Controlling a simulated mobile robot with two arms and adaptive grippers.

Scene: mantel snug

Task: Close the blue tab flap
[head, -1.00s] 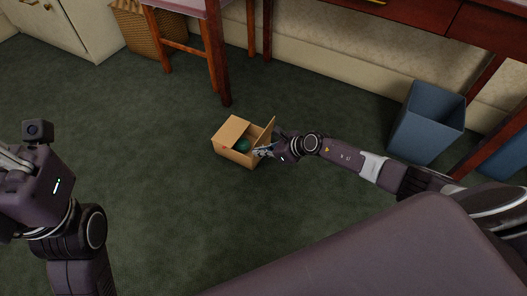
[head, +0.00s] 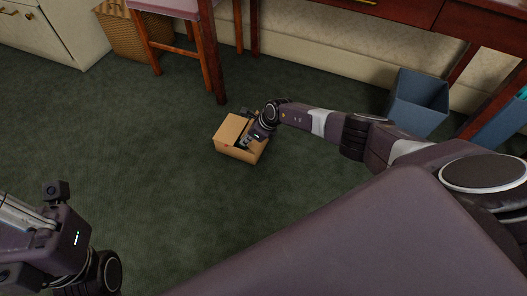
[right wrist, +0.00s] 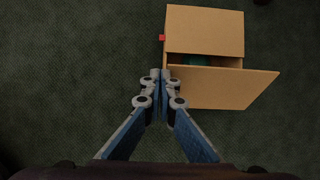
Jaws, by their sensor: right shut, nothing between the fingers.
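A small tan cardboard box (head: 228,149) sits on the green carpet. In the right wrist view, one flap (right wrist: 205,28) lies flat over the far half of the box and has a red tab at its left edge. The nearer flap (right wrist: 222,88) stands partly open and slants over the opening. No blue tab shows on it. A green item (right wrist: 197,60) shows in the narrow gap between the flaps. My right gripper (head: 245,142) is shut and empty at the box; its fingertips (right wrist: 160,76) are by the nearer flap's left end. My left gripper (head: 18,212) is far left, fingers partly cut off.
A blue bin (head: 418,104) stands to the right by the desk. A wooden chair (head: 214,60) and a wicker basket (head: 133,36) are behind the box. Open carpet lies left of and in front of the box.

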